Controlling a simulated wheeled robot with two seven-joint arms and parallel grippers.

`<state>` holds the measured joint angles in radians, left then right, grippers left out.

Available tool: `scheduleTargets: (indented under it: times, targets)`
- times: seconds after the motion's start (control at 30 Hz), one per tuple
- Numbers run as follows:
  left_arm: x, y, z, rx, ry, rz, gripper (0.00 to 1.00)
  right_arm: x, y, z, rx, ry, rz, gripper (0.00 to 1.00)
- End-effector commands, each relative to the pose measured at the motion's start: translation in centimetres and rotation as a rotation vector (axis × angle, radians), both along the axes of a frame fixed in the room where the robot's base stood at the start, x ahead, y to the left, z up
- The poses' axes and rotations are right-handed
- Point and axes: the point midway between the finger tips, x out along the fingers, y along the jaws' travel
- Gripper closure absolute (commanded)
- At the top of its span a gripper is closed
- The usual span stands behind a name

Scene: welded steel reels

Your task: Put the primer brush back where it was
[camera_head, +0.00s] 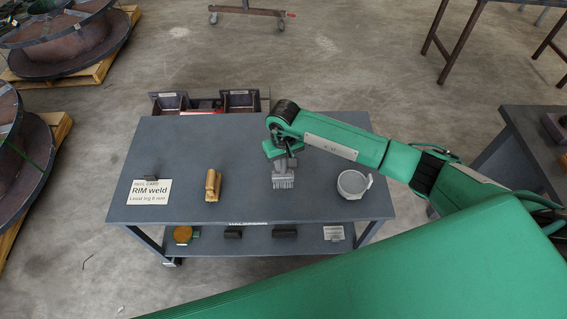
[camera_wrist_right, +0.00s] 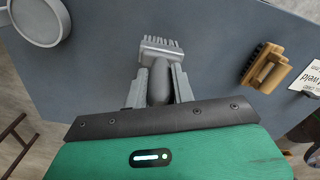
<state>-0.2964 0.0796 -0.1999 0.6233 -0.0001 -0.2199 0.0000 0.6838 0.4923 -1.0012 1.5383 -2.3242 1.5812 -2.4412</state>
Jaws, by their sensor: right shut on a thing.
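The primer brush (camera_head: 283,182) is grey with a wide, short-bristled head. It also shows in the wrist view (camera_wrist_right: 161,46), with its handle between the fingers of my right gripper (camera_wrist_right: 158,88). In the head view my right gripper (camera_head: 284,161) is over the middle of the grey table (camera_head: 160,132), shut on the brush, bristles toward the table's front edge. Whether the brush touches the tabletop I cannot tell. My left gripper is not in view.
A grey pot with a handle (camera_head: 353,184) stands right of the brush. A wooden-backed brush (camera_head: 213,186) and a "RIM weld" card (camera_head: 150,192) are to the left. Bins (camera_head: 239,102) hang at the far edge. The lower shelf (camera_head: 262,244) holds small items. Tabletop between them is clear.

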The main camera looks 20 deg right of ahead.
Motion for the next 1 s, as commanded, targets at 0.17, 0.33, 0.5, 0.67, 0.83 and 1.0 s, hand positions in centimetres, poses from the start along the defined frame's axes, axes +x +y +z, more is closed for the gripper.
scheduleTargets:
  times: [0.17,0.33,0.5,0.67,0.83,1.0]
  targets:
    - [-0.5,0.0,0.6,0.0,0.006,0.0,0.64,0.0,0.0,-1.9,0.001,0.001,-0.001,0.98]
    - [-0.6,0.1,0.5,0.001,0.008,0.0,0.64,0.0,0.0,-2.1,0.001,-0.001,0.0,0.98]
    - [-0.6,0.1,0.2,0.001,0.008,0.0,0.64,0.0,0.0,-2.4,0.0,-0.001,0.0,0.98]
    - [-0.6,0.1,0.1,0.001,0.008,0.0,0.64,0.0,0.0,-2.4,0.0,-0.001,0.0,0.57]
    - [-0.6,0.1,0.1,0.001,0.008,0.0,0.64,0.0,0.0,-2.3,0.001,-0.001,0.0,0.53]
    - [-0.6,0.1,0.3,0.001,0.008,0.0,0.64,0.0,0.0,-2.2,0.001,0.0,0.0,0.53]
